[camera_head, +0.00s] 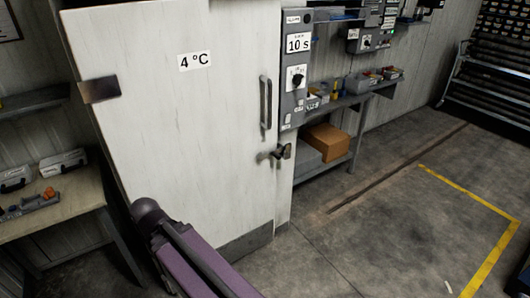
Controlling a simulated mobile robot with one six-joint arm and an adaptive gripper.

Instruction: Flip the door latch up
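A tall white door (175,120) with a "4 °C" label stands in the middle left of the head view. A small dark door latch (283,152) sits at the door's right edge, below a vertical grey handle (265,102). The latch is small in the picture, and I cannot tell exactly how its lever is turned. The door looks closed against its frame. My purple arm shows at the bottom, in front of the door's lower left part. My gripper is not in view.
A grey control box (294,70) marked "10 s" is mounted right of the handle. A shelf bench with a cardboard box (327,141) stands beyond it. A table (55,207) stands at left. The concrete floor (390,230) at right is open, with a yellow line.

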